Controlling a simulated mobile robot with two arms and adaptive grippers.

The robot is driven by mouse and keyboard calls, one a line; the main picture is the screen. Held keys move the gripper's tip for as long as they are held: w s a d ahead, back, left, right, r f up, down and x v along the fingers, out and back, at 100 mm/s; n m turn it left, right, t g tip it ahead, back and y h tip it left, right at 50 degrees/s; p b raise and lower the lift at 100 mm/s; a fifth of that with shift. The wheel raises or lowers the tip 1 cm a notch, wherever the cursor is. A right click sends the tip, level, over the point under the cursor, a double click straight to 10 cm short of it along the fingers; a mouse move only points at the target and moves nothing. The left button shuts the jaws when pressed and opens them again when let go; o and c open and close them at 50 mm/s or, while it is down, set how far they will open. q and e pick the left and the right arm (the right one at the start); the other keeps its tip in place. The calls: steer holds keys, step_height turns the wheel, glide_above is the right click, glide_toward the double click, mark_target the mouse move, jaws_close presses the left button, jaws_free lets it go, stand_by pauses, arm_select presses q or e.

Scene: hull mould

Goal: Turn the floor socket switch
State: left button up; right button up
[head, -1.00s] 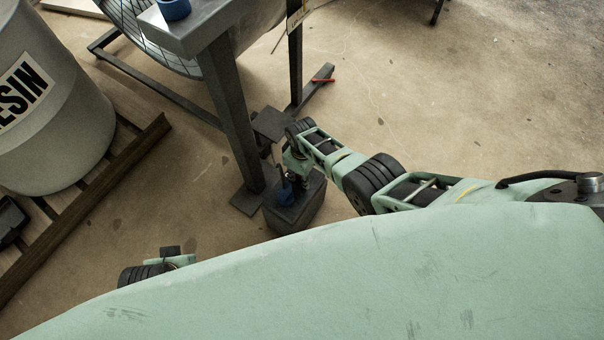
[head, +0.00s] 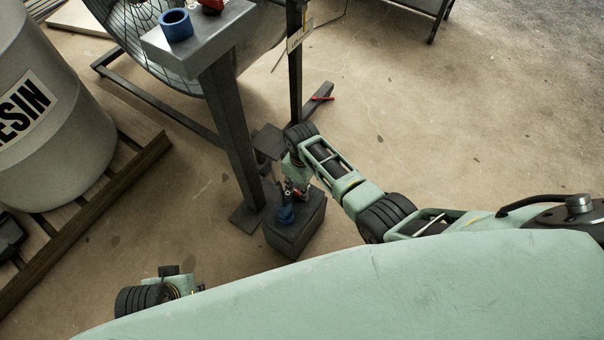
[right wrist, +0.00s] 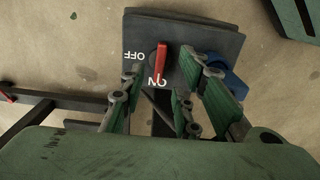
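The floor socket (head: 303,232) is a dark box on the floor beside a stand's leg. In the right wrist view its dark top plate (right wrist: 205,38) carries white OFF and ON labels, upside down in the picture. A red switch handle (right wrist: 161,62) sits on the plate, its lower end close to ON. My right gripper (head: 297,190) is over the box; in the right wrist view its fingers (right wrist: 166,72) are apart on either side of the handle, contact unclear. A blue plug (head: 285,214) is at the box, partly behind a finger (right wrist: 232,78).
A grey stand (head: 231,130) rises right beside the box, with a blue ring (head: 176,25) on its top. A wire-guarded fan (head: 135,30) is behind it. A resin drum (head: 60,150) stands on a pallet at left. Floor to the right is clear.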

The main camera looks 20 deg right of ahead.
step_height(320, 180, up, 6)
steer(key=shift+r, duration=0.15)
steer(key=shift+s, duration=0.1)
stand_by(0.5)
